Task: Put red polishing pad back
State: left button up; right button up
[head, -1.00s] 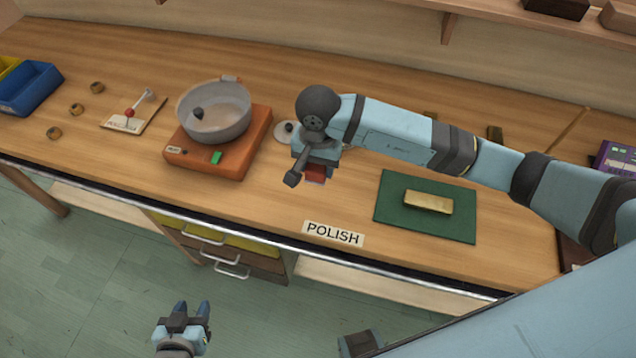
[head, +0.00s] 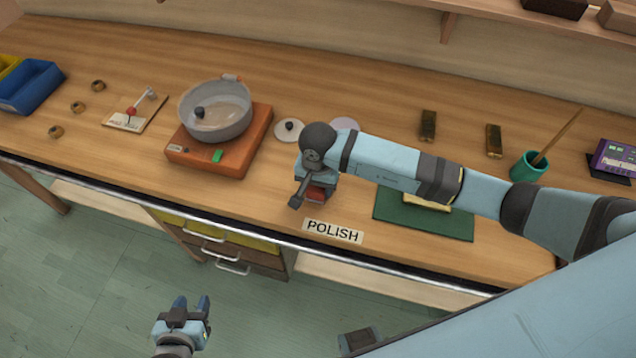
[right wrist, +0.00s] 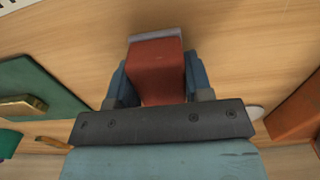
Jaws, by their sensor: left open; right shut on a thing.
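The red polishing pad (right wrist: 157,68) is a red block with a pale lilac-grey edge at its far end in the right wrist view. My right gripper (right wrist: 155,85) is shut on it, with a blue finger on each side. In the head view the pad (head: 316,193) is partly hidden under my right gripper (head: 314,188), just above or on the bench behind the POLISH label (head: 333,231). Whether it touches the bench I cannot tell. My left gripper (head: 190,306) is open and empty, in front of the bench over the floor.
Right of the pad lies a green mat (head: 425,222) with a brass bar (head: 428,203), partly behind my arm. Left stands an orange hotplate (head: 240,152) with a grey pan (head: 216,110). Brass blocks (head: 428,126) and a green cup (head: 529,166) stand at the back right.

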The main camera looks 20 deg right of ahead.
jog(key=o, duration=0.9)
jog(key=shift+r+p, duration=0.15)
jog(key=shift+p, duration=0.15)
jog(key=shift+r, duration=0.35)
notch_tip(320, 180, up, 11)
jog(key=b, duration=0.2)
jog(key=shift+b, duration=0.3)
jog(key=shift+r, duration=0.1)
jog(key=shift+s, duration=0.1)
